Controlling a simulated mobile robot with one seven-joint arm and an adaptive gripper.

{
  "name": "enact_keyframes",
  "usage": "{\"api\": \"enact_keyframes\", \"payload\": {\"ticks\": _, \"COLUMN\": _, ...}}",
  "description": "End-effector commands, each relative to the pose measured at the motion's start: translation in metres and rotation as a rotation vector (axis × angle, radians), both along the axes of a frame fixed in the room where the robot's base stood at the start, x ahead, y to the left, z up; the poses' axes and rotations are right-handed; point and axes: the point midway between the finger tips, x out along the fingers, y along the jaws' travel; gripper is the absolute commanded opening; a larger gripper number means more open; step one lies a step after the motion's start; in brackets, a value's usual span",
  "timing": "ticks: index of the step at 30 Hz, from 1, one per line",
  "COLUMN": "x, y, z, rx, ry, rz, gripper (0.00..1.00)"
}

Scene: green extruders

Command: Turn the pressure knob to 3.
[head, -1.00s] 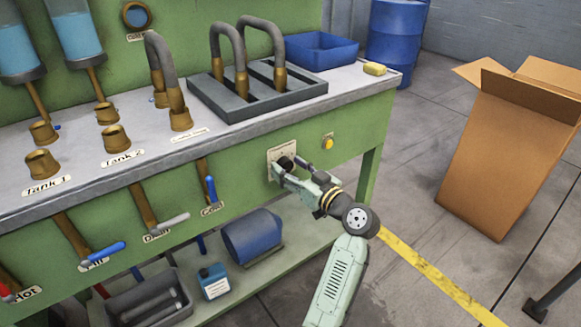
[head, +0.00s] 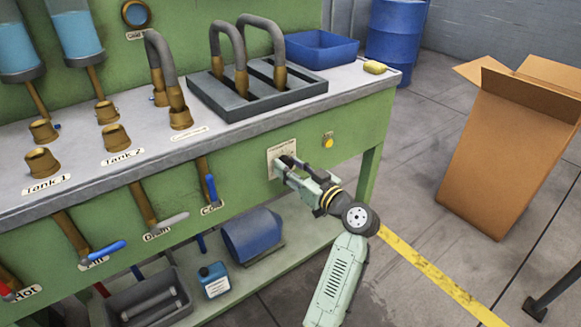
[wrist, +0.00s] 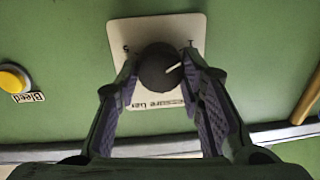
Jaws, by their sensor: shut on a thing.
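The black round pressure knob (wrist: 154,70) sits on a pale dial plate (wrist: 118,32) with small print, too blurred to read in full. A white pointer line on the knob points right and slightly up in the wrist view. My gripper (wrist: 159,65) has one finger on each side of the knob and is shut on it. In the head view my gripper (head: 290,163) reaches the plate (head: 276,153) on the green bench front and mostly hides the knob. The number at the pointer cannot be read.
A yellow button (head: 328,142) labelled Bleed sits right of the plate; it also shows at the left of the wrist view (wrist: 14,78). A blue-handled valve (head: 210,188) is left of my gripper. A cardboard box (head: 510,150) stands on the floor at the right.

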Motion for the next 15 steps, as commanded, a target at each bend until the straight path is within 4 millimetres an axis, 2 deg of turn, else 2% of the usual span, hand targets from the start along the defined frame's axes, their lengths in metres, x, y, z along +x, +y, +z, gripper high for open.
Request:
{"api": "enact_keyframes", "payload": {"ticks": 8, "x": 0.0001, "y": -0.0007, "z": -0.0002, "rx": 0.061, "ry": 0.044, "rz": 0.0, "gripper": 0.07}}
{"api": "enact_keyframes", "payload": {"ticks": 15, "x": 0.0003, "y": -0.001, "z": -0.0003, "rx": 0.203, "ry": 0.147, "rz": -0.001, "gripper": 0.07}}
